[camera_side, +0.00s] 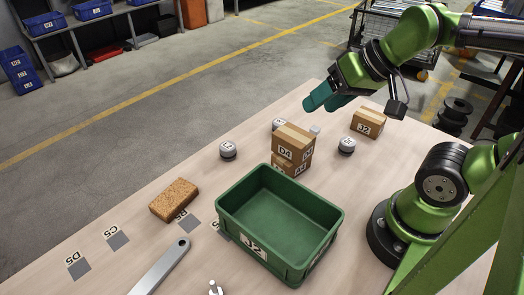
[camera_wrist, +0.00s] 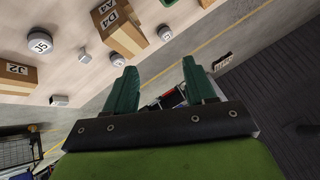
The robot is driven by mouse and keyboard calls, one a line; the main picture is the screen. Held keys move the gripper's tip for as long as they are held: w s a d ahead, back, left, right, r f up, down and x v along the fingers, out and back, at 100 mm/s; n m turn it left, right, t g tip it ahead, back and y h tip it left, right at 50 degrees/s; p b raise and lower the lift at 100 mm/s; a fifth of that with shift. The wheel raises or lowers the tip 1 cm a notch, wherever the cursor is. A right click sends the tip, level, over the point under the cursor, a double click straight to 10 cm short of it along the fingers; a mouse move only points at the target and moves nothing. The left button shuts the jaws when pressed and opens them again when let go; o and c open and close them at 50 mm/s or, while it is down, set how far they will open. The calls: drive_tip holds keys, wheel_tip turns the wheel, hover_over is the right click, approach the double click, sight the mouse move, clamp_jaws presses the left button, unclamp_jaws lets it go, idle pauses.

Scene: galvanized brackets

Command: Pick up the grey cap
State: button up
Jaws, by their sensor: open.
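Several grey caps with white labelled tops stand on the table. In the side view one cap (camera_side: 228,150) is left of the stacked boxes. Another cap (camera_side: 346,146) is right of them, and a third (camera_side: 279,124) is partly hidden behind the stack. The wrist view shows a cap marked J5 (camera_wrist: 40,42) at left and other caps (camera_wrist: 166,33) around the boxes. I cannot tell which cap the task means. My gripper (camera_side: 322,102) is open and empty above the table's far part. Its fingers also show in the wrist view (camera_wrist: 160,68), apart from every cap.
Stacked cardboard boxes (camera_side: 292,143) stand mid-table, with a J2 box (camera_side: 368,122) to their right. A green bin (camera_side: 324,213), a brown sponge-like block (camera_side: 174,200) and a metal bar (camera_side: 160,268) lie nearer. A small grey block (camera_wrist: 59,100) shows in the wrist view.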

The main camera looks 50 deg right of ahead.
drive_tip(key=w+d+f+m+g+h, duration=0.25)
drive_tip(key=d+f+g, duration=0.2)
drive_tip(key=d, duration=0.55)
drive_tip(key=n+g, duration=0.2)
drive_tip(key=g, duration=0.1)
approach(349, 141)
wheel_tip(349, 141, down, 11)
drive_tip(key=shift+s+d+r, duration=0.1)
drive_tip(key=shift+s, duration=0.1)
drive_tip(key=c, duration=0.7)
